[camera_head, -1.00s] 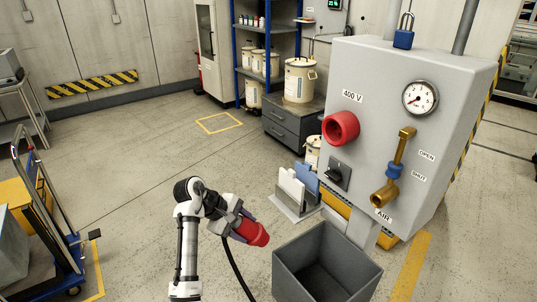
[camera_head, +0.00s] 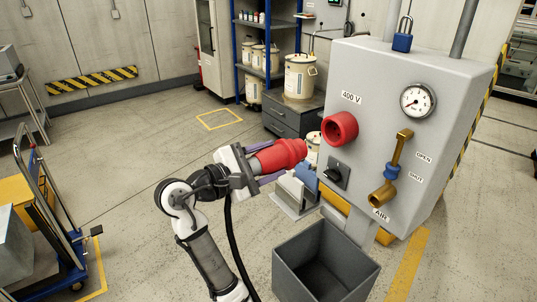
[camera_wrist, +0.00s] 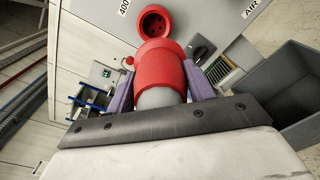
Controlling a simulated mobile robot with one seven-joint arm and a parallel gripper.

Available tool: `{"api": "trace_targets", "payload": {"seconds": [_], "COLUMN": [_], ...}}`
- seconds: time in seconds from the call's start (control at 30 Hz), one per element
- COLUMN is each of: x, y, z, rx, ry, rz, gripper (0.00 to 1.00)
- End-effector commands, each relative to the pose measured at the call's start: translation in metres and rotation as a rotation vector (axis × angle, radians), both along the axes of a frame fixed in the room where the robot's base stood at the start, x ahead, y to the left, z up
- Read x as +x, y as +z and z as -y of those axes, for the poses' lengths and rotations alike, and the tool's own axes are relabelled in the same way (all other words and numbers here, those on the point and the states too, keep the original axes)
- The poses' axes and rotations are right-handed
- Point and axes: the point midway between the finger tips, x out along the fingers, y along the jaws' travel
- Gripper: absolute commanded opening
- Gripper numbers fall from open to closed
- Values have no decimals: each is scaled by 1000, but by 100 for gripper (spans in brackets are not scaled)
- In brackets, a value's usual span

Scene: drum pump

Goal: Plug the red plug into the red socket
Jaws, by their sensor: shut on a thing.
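The red plug (camera_head: 278,156) is held in my gripper (camera_head: 254,168), its front end pointing right toward the grey cabinet. In the wrist view the plug (camera_wrist: 160,65) sits between the two purple fingers of my gripper (camera_wrist: 158,92). The red socket (camera_head: 340,128) is on the cabinet's front under the "400 V" label. The plug's front end is a short way left of the socket and a little lower, apart from it. In the wrist view the socket (camera_wrist: 154,24) shows its dark round opening just beyond the plug. A black cable hangs from the plug's rear.
The cabinet (camera_head: 440,110) also bears a black rotary switch (camera_head: 336,173), a gauge (camera_head: 418,101) and a brass air valve (camera_head: 391,172). An open grey bin (camera_head: 283,262) stands below.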

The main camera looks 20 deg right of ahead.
Motion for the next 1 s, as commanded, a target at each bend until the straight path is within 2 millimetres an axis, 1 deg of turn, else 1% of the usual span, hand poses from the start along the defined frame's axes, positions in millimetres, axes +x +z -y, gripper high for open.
{"api": "trace_targets", "payload": {"seconds": [0.03,0.1,0.17,0.37,1.0], "x": [-5,-9,-11,-8,10], "y": [9,15,17,16,16], "z": [0,0,0,9,57], "rx": [-19,-33,-39,-39,-39], "ry": [-7,-17,-20,-23,-23], "rz": [10,15,16,16,17], "gripper": [25,25,25,25,25]}}
